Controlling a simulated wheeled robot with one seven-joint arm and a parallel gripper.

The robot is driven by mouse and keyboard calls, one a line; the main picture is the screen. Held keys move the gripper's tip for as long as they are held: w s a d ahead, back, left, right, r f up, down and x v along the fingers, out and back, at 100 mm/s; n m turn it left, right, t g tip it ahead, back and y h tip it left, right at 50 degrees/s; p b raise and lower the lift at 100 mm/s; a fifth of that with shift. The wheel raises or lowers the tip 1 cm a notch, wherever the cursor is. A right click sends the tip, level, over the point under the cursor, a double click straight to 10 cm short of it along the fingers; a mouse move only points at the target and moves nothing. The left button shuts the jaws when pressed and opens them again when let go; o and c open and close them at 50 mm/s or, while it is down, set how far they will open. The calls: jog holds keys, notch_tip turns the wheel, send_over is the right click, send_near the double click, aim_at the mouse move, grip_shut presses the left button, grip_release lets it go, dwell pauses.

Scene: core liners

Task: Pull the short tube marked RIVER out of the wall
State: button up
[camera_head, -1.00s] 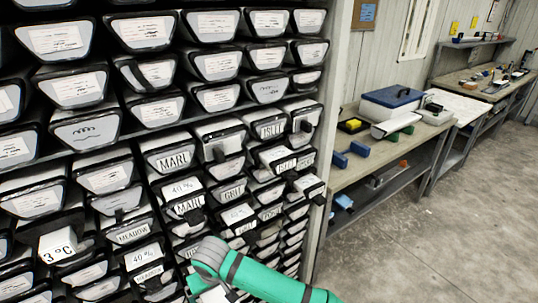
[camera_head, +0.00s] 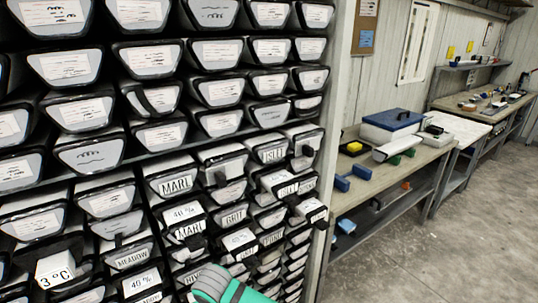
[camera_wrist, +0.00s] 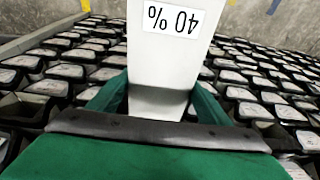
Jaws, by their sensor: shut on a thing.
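My gripper (camera_wrist: 157,100) is shut on a white, box-shaped short tube (camera_wrist: 165,60) in the wrist view. That tube bears a label reading "40 %", upside down in this view. Its front marking does not show, so I cannot tell whether it reads RIVER. In the head view a label (camera_head: 193,278) low on the wall, beside my green arm, seems to begin with "RIVE", but it is partly hidden. The gripper's fingers are out of sight in the head view.
The wall holds rows of dark-rimmed tube ends, with labels such as MARL (camera_head: 176,184), GRIT (camera_head: 234,217) and MEADOW (camera_head: 132,258). Some tubes stick out, including one marked "3 °C" (camera_head: 55,269). A workbench (camera_head: 350,196) stands right of the wall; the floor (camera_head: 450,240) there is clear.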

jog(key=shift+s+d+r, duration=0.1)
jog(key=shift+s+d, duration=0.75)
jog(key=shift+s, duration=0.35)
jog(key=shift+s+d+f, duration=0.1)
jog(key=shift+s+d, duration=0.75)
jog(key=shift+s, duration=0.4)
jog(key=shift+s+d+r, duration=0.1)
jog(key=shift+s+d, duration=0.75)
jog(key=shift+s, duration=0.35)
jog(key=shift+s+d, duration=0.15)
jog(key=shift+s, duration=0.4)
jog(key=shift+s+d, duration=0.6)
jog(key=shift+s, duration=0.1)
jog(key=shift+r, duration=0.1)
